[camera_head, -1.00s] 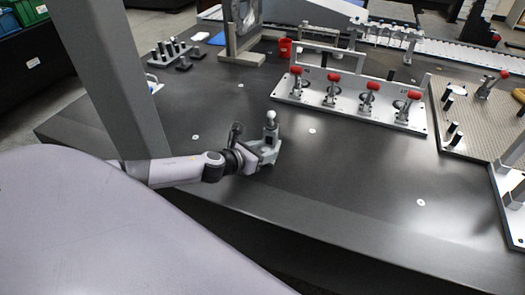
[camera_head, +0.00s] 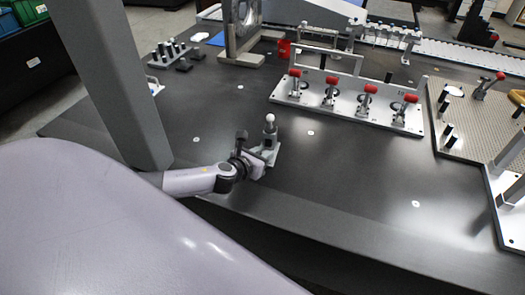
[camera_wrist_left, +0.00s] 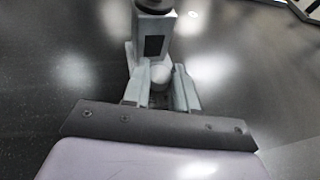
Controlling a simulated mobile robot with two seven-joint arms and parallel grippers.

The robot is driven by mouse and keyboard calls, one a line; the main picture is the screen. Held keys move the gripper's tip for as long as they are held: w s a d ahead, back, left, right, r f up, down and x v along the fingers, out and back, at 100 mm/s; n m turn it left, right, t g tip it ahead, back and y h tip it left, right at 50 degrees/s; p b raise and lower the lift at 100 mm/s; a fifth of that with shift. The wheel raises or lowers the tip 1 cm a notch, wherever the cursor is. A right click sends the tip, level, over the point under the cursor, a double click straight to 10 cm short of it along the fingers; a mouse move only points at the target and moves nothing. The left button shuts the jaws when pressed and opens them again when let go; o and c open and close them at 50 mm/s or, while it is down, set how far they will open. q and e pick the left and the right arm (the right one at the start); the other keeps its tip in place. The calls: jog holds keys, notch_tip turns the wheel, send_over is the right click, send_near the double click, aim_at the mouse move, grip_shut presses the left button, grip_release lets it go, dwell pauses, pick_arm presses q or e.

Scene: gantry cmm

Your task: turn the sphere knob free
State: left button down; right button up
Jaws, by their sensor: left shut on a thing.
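A small grey stand (camera_head: 271,138) with a white ball (camera_head: 270,118) on top stands upright on the dark table. My left gripper (camera_head: 264,156) is at the near side of its lower part. In the left wrist view, the stand's post (camera_wrist_left: 153,42) has a dark square panel on its face. Below the panel, a pale rounded knob (camera_wrist_left: 159,74) sits between the two fingers of my left gripper (camera_wrist_left: 160,84), which is shut on it. The fingers hide the knob's sides and its joint with the stand. My right gripper is not in view.
A white plate (camera_head: 350,113) with several red-tipped clamps lies to the right. A perforated plate (camera_head: 478,122) is further right. Several dark pegs (camera_head: 170,52) and a grey upright frame (camera_head: 243,58) stand at the back. The table (camera_head: 330,175) right of the stand is clear.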

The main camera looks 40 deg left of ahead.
pick_arm(q)
jog(key=c, duration=0.9)
grip_release()
jog(key=shift+p+v, duration=0.55)
jog(key=shift+v, duration=3.05)
